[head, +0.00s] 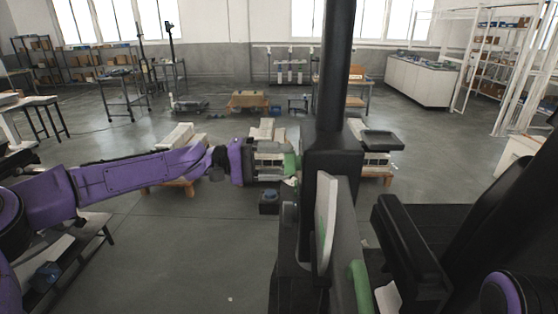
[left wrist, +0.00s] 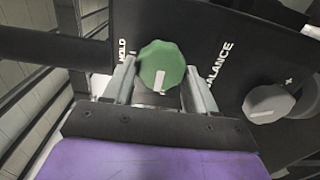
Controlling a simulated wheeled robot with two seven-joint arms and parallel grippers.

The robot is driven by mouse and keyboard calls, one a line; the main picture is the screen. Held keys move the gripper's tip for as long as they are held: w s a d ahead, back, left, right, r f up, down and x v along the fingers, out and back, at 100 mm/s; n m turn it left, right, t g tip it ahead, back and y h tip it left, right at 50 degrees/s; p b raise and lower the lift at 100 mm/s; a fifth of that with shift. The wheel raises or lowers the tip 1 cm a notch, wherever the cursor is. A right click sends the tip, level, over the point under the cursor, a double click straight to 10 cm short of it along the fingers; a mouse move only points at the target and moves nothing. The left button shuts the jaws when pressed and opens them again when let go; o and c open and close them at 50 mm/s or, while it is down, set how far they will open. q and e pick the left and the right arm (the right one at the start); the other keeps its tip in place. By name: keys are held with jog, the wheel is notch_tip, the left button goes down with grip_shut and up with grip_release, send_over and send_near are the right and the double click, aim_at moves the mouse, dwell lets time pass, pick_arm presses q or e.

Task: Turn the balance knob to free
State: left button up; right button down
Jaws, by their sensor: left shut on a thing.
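The green knob (left wrist: 162,66) sits on a dark panel (left wrist: 200,30) in the left wrist view, with a white pointer mark toward the bottom of the picture. White lettering beside it reads HOLD on its left and BALANCE on its right. My left gripper (left wrist: 160,92) is shut on the green knob, one finger on each side. In the head view my left gripper (head: 288,164) reaches from the left to the knob (head: 292,163) at the side of the black column (head: 331,170). My right gripper is not in view.
A grey knob (left wrist: 268,104) with a plus sign sits to the right of the green one. A black tray (head: 382,140) stands out right of the column. Low wooden stands with pale blocks (head: 180,137) lie behind my left arm. Open floor (head: 190,250) shows at front left.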

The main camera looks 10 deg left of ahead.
pick_arm(q)
jog(key=o, duration=1)
jog(key=shift+s+a+b, duration=0.35)
jog(key=shift+a+b, duration=0.2)
jog(key=shift+a, duration=1.15)
jog(key=shift+s+a+b, duration=0.35)
jog(key=shift+a+b, duration=0.25)
jog(key=shift+a, duration=1.1)
jog(key=shift+s+a+b, duration=0.35)
jog(key=shift+a+b, duration=0.2)
jog(key=shift+a, duration=1.15)
jog(key=shift+a, duration=0.1)
